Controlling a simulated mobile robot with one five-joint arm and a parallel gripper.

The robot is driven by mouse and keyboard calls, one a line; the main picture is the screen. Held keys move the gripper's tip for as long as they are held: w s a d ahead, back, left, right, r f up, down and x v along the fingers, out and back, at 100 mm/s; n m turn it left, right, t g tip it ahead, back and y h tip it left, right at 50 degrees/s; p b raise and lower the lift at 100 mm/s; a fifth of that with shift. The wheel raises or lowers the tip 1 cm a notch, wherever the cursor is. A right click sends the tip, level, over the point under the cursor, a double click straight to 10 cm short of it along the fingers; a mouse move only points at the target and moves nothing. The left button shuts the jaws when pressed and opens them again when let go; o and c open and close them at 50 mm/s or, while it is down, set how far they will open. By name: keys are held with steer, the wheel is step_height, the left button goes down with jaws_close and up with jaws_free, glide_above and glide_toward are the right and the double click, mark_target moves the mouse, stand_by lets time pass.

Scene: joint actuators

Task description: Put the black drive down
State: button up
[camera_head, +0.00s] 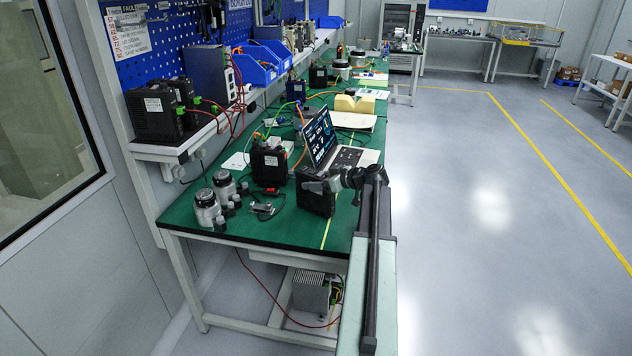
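A black drive (314,203), a dark box, is at the near part of the green workbench (280,227), in front of the laptop. My gripper (318,186) reaches in from the right and is at the top of this drive, with a grey finger across its near face. It appears shut on the drive; the far finger is hidden. The drive looks upright. Whether its underside touches the bench or hangs just above it is hard to tell.
Another black drive (268,166) stands behind to the left. Two silver-grey motors (207,207) and small connectors (264,209) with cables lie at left. An open laptop (330,145) is close behind. Bare green bench shows along the front edge. A shelf (160,150) holds more black units.

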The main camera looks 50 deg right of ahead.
steer(key=shift+r, duration=0.2)
steer(key=p+v, duration=0.4)
steer(key=v, duration=0.8)
steer(key=shift+p, duration=0.4)
steer(key=shift+a, duration=0.1)
stand_by(0.4)
